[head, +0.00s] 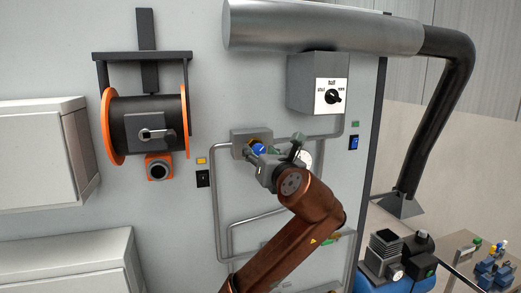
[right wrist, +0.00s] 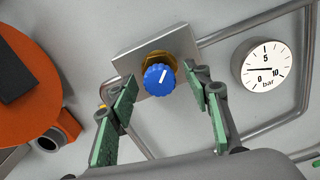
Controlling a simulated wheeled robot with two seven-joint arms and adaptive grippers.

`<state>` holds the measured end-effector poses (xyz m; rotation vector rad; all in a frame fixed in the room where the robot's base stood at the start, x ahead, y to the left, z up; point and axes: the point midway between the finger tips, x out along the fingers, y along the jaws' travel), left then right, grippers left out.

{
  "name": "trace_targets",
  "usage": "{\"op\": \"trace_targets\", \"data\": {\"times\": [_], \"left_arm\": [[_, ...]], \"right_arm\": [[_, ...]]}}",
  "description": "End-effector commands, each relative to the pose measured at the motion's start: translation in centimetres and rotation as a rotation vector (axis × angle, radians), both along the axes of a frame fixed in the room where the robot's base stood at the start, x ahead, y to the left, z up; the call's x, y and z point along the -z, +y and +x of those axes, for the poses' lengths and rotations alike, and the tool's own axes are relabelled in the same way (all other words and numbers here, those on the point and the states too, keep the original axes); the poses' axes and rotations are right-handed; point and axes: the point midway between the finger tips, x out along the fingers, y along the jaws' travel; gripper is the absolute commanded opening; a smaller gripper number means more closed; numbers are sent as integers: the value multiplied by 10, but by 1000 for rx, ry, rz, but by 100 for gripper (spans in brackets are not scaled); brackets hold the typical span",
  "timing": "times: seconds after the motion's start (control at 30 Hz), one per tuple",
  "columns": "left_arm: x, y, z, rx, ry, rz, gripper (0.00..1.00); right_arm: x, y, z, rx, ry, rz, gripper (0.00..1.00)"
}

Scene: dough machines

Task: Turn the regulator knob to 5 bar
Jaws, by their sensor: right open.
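The blue regulator knob (right wrist: 159,79) sits on a brass stem on a grey block (right wrist: 128,62); its white mark points up and slightly right in the right wrist view. In the head view the knob (head: 257,149) is partly hidden by my right gripper (head: 275,151). In the right wrist view the green-padded fingers of my right gripper (right wrist: 165,97) are open, one on each side of the knob, with gaps visible. The white bar gauge (right wrist: 265,66) is to the right; its needle points left, between 0 and 5. My left gripper is not in view.
Pipes (head: 228,212) run along the wall panel around the block. A box with a rotary switch (head: 318,84) hangs above right, under a large metal duct (head: 320,27). An orange-rimmed reel (head: 146,125) is mounted at left.

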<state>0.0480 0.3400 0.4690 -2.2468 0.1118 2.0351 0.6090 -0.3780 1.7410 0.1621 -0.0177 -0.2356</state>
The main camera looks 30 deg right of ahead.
Motion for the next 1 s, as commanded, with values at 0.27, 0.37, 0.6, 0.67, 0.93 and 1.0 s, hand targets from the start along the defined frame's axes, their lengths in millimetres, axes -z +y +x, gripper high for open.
{"op": "trace_targets", "data": {"times": [0.27,0.37,0.6,0.67,0.93,1.0], "left_arm": [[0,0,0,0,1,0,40],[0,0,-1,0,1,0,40],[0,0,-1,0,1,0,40],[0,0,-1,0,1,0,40],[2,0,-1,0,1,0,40],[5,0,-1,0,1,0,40]], "right_arm": [[0,0,0,0,0,0,39],[0,0,0,0,0,0,33],[0,0,0,1,-1,0,16],[0,0,0,1,-1,0,12],[0,0,0,1,-2,4,3],[1,0,-1,1,-5,13,3]]}}
